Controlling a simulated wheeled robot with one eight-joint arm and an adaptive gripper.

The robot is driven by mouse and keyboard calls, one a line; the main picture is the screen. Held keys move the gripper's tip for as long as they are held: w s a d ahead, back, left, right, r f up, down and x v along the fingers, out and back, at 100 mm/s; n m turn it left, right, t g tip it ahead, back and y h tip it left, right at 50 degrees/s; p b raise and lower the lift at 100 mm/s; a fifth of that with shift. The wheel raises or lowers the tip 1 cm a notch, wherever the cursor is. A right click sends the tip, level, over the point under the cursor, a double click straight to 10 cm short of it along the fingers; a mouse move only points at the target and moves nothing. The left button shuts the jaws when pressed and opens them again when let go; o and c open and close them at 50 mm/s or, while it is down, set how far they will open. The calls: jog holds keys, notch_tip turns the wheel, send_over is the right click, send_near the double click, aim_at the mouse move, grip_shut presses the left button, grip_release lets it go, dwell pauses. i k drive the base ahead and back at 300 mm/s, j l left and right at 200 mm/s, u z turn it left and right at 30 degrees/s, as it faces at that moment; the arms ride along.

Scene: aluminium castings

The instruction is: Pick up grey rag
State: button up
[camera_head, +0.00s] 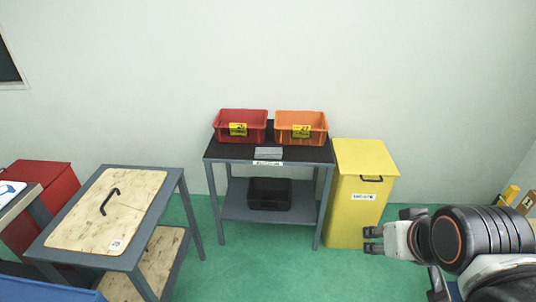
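A small flat grey item (268,154), which looks like the folded grey rag, lies on the black top of the grey workbench (226,150). It sits near the front edge, in front of the gap between the red bin and the orange bin. My gripper (372,240) is at the lower right, in front of the yellow cabinet and well apart from the rag. Its two dark fingertips point left with a gap between them, and nothing shows between them.
A red bin (240,118) and an orange bin (301,119) stand at the back of the bench. A black crate (268,204) is on its lower shelf. A yellow cabinet (348,215) stands right; a wood-topped table (140,207) stands left. Green floor (250,272) is clear in front.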

aim_at(260, 152)
jog(key=i+l, duration=0.1)
jog(key=i, duration=0.4)
jog(key=i+l, duration=0.15)
jog(key=i, duration=0.3)
jog(key=i+l+u, duration=0.1)
jog(key=i, duration=0.4)
jog(key=i+l, duration=0.15)
jog(key=i, duration=0.35)
